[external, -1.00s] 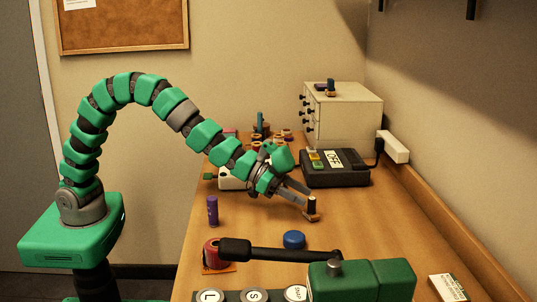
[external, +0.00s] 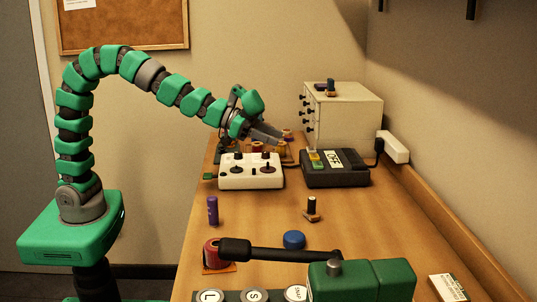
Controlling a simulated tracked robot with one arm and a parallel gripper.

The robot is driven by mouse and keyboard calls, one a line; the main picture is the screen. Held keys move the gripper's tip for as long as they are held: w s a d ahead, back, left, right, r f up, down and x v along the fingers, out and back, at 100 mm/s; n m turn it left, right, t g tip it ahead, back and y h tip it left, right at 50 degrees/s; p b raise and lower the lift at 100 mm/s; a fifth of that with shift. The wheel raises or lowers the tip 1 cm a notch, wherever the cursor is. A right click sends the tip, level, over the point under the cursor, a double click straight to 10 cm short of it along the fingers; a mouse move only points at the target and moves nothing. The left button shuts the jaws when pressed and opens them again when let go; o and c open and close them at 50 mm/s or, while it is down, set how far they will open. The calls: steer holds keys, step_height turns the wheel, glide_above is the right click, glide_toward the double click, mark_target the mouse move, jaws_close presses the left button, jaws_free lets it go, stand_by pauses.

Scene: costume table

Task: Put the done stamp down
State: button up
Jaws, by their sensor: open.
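My gripper (external: 278,137) is open and empty. It is up and back from the stamp, above the rear of the white control box (external: 250,172), clear of the stamp.
A black device (external: 335,168) and a drawer cabinet (external: 345,115) are behind. A green machine (external: 360,280) with a black lever fills the front.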

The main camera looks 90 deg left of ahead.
steer(key=s+a+r+n+t+y, duration=0.1)
steer(key=s+a+r, duration=0.25)
steer(key=r, duration=0.45)
steer(key=s+a+r+n+y, duration=0.1)
steer(key=s+a+r, duration=0.1)
steer(key=a+r, duration=0.45)
steer(key=s+a+r+y, duration=0.1)
steer(key=s+a+r, duration=0.1)
steer(key=s+r, duration=0.5)
steer(key=s+a+r+n+t, duration=0.1)
steer(key=s+a+r, duration=0.1)
steer(key=s+r, duration=0.5)
step_height(320, 180, up, 3)
steer(key=shift+s+f+y, duration=0.15)
steer(key=shift+s+y, duration=0.25)
